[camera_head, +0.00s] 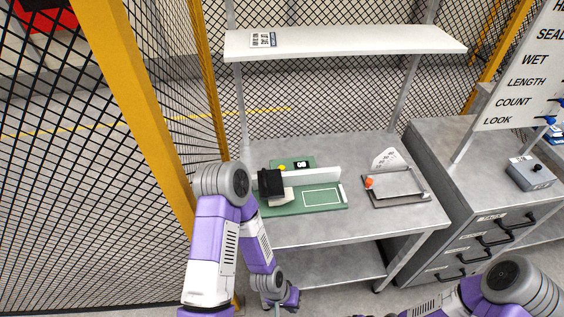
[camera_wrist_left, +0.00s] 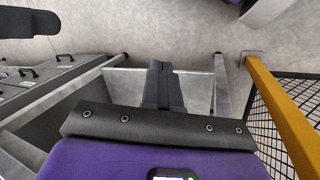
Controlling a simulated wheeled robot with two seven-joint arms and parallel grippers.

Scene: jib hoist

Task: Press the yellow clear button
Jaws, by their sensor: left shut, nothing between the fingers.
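The yellow button (camera_head: 282,167) is a small spot at the back of a green board (camera_head: 318,208) on the grey workbench. It sits just left of a small black display (camera_head: 301,164). My left gripper (camera_head: 288,300) is low in front of the bench, below the top and well apart from the button. In the left wrist view its two dark fingers (camera_wrist_left: 163,88) are together with nothing between them. The button does not show in the left wrist view. My right arm comes in at the bottom right, and its gripper is out of the picture.
A black block (camera_head: 270,184) and a pale upright strip (camera_head: 316,176) stand on the board. A grey tray (camera_head: 397,202) with an orange piece (camera_head: 370,182) lies to the right. A shelf (camera_head: 345,42) spans above. Mesh fence with a yellow post (camera_head: 148,110) is at left; drawers (camera_head: 470,245) stand right.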

